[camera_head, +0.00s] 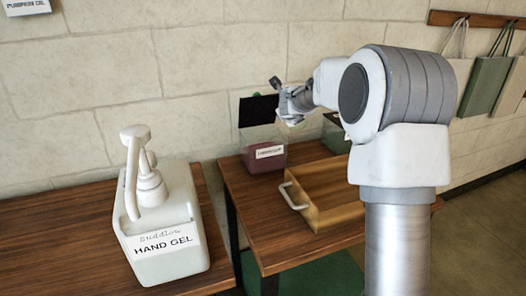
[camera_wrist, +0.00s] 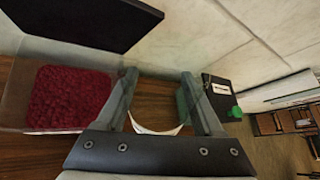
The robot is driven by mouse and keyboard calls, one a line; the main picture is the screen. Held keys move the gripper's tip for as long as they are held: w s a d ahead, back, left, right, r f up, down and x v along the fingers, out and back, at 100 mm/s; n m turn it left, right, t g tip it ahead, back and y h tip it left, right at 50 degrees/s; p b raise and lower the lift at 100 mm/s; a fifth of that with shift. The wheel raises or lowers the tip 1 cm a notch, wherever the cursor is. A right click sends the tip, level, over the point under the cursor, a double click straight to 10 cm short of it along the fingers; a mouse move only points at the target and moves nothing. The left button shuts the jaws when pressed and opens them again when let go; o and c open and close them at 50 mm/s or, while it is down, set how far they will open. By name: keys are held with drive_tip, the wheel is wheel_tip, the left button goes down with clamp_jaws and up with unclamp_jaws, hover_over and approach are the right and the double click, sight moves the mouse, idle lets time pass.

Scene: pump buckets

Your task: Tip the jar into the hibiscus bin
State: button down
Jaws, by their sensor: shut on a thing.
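The hibiscus bin (camera_head: 266,158) is a clear-sided box with dark red contents and a white label too small to read surely. It stands near the wall on the brown table, its black lid (camera_head: 258,110) raised. In the wrist view the bin (camera_wrist: 70,95) is left of my gripper, its crumbly red contents open to view under the black lid (camera_wrist: 85,20). My gripper (camera_head: 288,103) is beside the bin's upper right in the head view. In the wrist view its fingers (camera_wrist: 160,92) are shut on the jar, of which a pale curved rim (camera_wrist: 157,129) shows. The jar's contents cannot be made out.
A second bin (camera_wrist: 222,97) with a black lid and green knob stands right of the gripper. A wooden tray (camera_head: 318,205) with a white handle lies in front. A hand gel pump bottle (camera_head: 165,235) stands on the left table. Bags hang at the right.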

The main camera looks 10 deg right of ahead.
drive_tip(key=shift+r, duration=0.2)
wheel_tip(320, 180, up, 4)
drive_tip(key=p, duration=0.4)
drive_tip(key=shift+f, duration=0.15)
drive_tip(key=shift+f+m+b, duration=0.1)
drive_tip(key=shift+m+b, duration=0.2)
drive_tip(key=shift+b, duration=0.15)
drive_tip(key=shift+d+f+y+b, duration=0.1)
drive_tip(key=shift+d+y+b, duration=0.05)
drive_tip(key=shift+y+b, duration=0.3)
drive_tip(key=m+t+y+b, duration=0.1)
drive_tip(key=m+b, duration=0.1)
drive_tip(key=b, duration=0.1)
drive_tip(key=shift+y, duration=0.35)
drive_tip(key=shift+r+m+t+b, duration=0.3)
drive_tip(key=shift+m+b, duration=0.2)
drive_tip(key=shift+b, duration=0.1)
